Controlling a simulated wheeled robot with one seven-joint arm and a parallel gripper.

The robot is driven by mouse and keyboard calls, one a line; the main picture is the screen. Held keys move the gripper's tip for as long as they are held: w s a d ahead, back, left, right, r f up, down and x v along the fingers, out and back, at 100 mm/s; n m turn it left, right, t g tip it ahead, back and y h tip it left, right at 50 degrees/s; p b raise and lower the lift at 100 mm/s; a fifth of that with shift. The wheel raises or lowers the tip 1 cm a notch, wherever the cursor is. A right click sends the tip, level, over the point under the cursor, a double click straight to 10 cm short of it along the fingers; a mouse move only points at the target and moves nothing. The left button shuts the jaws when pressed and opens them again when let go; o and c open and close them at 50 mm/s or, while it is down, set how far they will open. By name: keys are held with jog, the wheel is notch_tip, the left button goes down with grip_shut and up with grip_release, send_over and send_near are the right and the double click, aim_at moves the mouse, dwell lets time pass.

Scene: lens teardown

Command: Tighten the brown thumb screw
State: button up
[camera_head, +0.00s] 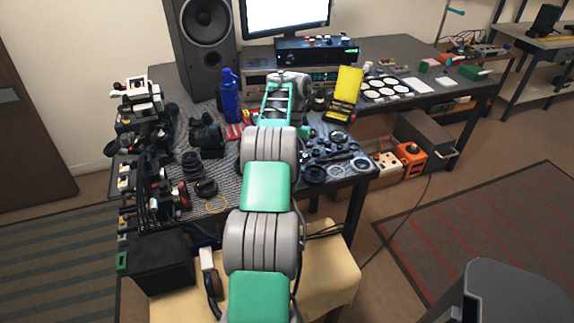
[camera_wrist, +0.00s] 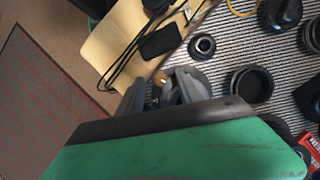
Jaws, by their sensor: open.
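A small brown knob, which looks like the thumb screw (camera_wrist: 160,77), shows in the wrist view just past the fingertips. My gripper (camera_wrist: 160,86) is open, with one grey finger on each side of the line to the knob. I cannot tell whether the fingers touch it. Grey round parts behind the fingers are partly hidden, so what the screw sits in is unclear. In the head view my arm covers the gripper, and I cannot make out the screw.
Dark lens rings (camera_wrist: 250,83) and a small ring (camera_wrist: 202,46) lie on the ribbed mat (camera_wrist: 215,72). In the head view a blue bottle (camera_head: 229,95), a camera body (camera_head: 206,138) and a yellow case (camera_head: 346,92) stand around my arm. A speaker (camera_head: 205,40) stands behind.

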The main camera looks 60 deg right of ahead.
jog(key=p+v, duration=0.3)
jog(key=v, duration=0.4)
jog(key=shift+r+p, duration=0.3)
jog(key=shift+r, duration=0.1)
jog(key=shift+d, duration=0.1)
